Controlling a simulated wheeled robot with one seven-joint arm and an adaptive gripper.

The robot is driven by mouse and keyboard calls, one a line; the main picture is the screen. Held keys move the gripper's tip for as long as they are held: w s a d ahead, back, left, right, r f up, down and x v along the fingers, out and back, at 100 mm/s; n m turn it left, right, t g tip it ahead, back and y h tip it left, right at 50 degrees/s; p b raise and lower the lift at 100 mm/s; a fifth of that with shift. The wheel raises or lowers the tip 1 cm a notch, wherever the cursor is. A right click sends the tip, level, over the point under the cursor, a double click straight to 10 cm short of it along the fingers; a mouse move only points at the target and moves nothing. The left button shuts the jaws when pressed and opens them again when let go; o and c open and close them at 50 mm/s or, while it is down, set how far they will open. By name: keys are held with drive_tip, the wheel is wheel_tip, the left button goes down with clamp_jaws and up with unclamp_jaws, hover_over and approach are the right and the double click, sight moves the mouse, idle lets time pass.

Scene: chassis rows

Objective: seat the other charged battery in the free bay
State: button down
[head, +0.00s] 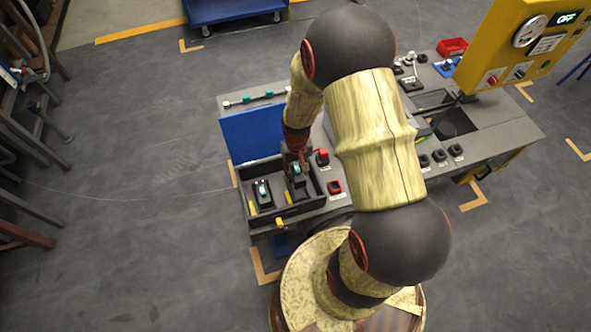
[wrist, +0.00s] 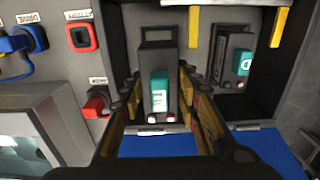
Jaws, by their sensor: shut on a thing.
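My gripper (head: 299,160) is shut on a dark battery (wrist: 158,82) with a teal label and a top handle. The wrist view shows my gripper's two fingers (wrist: 161,92) on either side of it. In the head view this battery is at the right-hand bay of a dark open box (head: 287,223); I cannot tell whether it touches the bay floor. A second similar battery (head: 262,194) sits in the left-hand bay; it also shows at the right in the wrist view (wrist: 232,68). My arm hides part of the box's right side in the head view.
The box's blue lid (head: 252,133) stands open behind. Yellow latches (head: 280,223) are on the box. A red switch (head: 323,157) and a red-framed socket (head: 335,187) are close right. A yellow panel (head: 515,45) reading OFF stands at far right.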

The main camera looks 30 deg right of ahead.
sight(297, 168)
drive_tip(key=shift+f+b, duration=2.1)
drive_tip(key=shift+f, duration=0.75)
drive_tip(key=shift+s+p, duration=0.15)
drive_tip(key=shift+p, duration=0.15)
drive_tip(key=shift+f+b, duration=0.65)
drive_tip(key=shift+f, duration=0.35)
drive_tip(key=c, duration=1.2)
unclamp_jaws()
drive_tip(key=shift+c, duration=0.2)
drive_tip(key=shift+r, duration=0.1)
drive_tip(key=shift+r, duration=0.3)
wheel_tip(297, 168, up, 11)
drive_tip(key=shift+r, duration=0.1)
